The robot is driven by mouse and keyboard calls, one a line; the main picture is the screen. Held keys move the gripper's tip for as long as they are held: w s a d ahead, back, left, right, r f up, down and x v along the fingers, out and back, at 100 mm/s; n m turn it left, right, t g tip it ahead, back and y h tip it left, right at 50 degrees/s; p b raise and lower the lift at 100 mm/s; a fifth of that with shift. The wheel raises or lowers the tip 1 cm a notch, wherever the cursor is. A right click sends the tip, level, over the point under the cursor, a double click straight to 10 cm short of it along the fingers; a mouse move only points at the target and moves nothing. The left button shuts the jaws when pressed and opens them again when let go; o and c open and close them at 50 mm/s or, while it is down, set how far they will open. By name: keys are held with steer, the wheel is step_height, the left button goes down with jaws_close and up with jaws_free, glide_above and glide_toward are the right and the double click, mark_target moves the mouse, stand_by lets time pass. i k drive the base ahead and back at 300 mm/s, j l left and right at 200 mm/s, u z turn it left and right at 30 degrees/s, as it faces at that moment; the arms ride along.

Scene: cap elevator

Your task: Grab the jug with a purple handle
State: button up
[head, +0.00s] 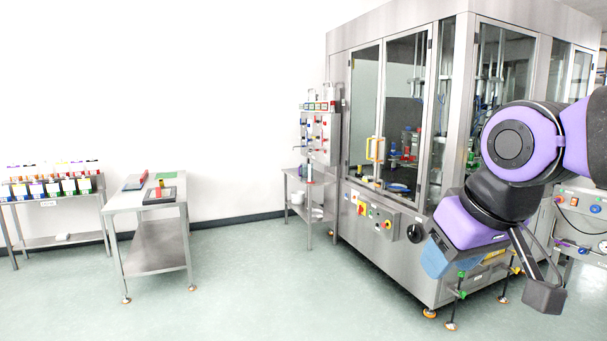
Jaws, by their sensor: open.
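A row of several small dark containers with coloured parts, likely the jugs (53,188), stands on a metal table at the far left in the head view. They are small and far off, and I cannot tell which one has the purple handle. My gripper (492,280) hangs at the right, in front of the large machine, far from the containers. It is open, and I see nothing held in it.
A metal cart (156,260) with a few flat items on top stands to the right of the container table (22,240). A large glass-and-steel machine (380,214) fills the right side. A small shelf unit (310,190) stands beside it. The green floor (240,290) between cart and machine is clear.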

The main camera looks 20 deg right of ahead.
mark_target(302, 168)
steer(key=i+z, duration=0.25)
steer(key=i, duration=6.4)
steer(key=i+j+z, duration=0.1)
steer(key=i, duration=0.8)
steer(key=i+j+z, duration=0.15)
steer(key=i, duration=0.2)
